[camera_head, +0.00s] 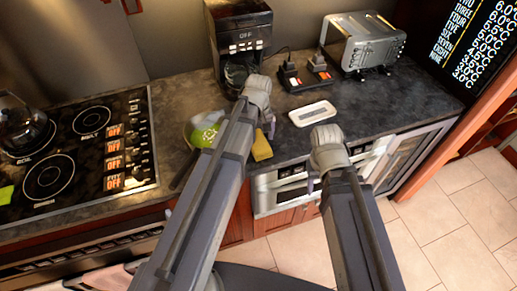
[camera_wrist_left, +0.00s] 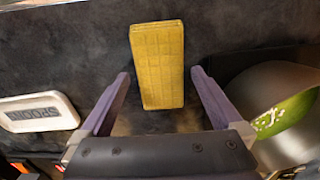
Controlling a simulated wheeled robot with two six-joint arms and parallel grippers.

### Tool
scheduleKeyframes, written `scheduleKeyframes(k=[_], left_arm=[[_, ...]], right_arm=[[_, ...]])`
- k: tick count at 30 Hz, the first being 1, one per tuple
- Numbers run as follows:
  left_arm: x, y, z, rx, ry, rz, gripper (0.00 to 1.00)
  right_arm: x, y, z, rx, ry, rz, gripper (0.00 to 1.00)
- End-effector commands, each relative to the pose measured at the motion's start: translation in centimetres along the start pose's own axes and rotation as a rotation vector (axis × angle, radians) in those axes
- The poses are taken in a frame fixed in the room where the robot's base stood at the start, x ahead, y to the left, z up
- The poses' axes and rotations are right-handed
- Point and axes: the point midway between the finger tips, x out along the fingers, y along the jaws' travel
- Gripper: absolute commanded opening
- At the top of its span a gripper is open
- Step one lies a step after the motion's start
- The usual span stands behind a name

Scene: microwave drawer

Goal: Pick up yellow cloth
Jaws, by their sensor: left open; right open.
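The yellow cloth (camera_head: 262,148) is a folded rectangle on the dark counter near its front edge, partly hidden by my left arm. In the left wrist view the cloth (camera_wrist_left: 158,50) lies between and beyond the fingertips of my left gripper. My left gripper (camera_head: 268,124) is above the counter by the cloth, open and empty, mostly hidden by its own wrist. The open fingers show clearly in the wrist view (camera_wrist_left: 160,74), one on each side of the cloth. My right gripper (camera_head: 313,180) is in front of the counter edge, to the right of the cloth, open.
A pan (camera_wrist_left: 289,143) with a green item in it sits close beside the left gripper. A white spoon rest (camera_head: 313,113) lies to the right.

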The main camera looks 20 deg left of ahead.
Motion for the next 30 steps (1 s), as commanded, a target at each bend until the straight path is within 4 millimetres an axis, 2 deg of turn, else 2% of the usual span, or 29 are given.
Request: scheduleKeyframes(k=[1, 3, 11, 30], left_arm=[[1.06, -0.01, 0.00, 0.000, 0.000, 0.000, 1.00], [1.32, -0.01, 0.00, 0.000, 0.000, 0.000, 1.00], [1.12, -0.02, -0.01, 0.000, 0.000, 0.000, 0.99], [1.13, -0.02, 0.00, 0.000, 0.000, 0.000, 0.27]], right_arm=[[1.06, -0.10, -0.06, 0.000, 0.000, 0.000, 0.50], [1.31, -0.13, -0.08, 0.000, 0.000, 0.000, 0.50], [1.11, -0.11, -0.07, 0.000, 0.000, 0.000, 0.50], [1.12, -0.11, -0.07, 0.000, 0.000, 0.000, 0.50]])
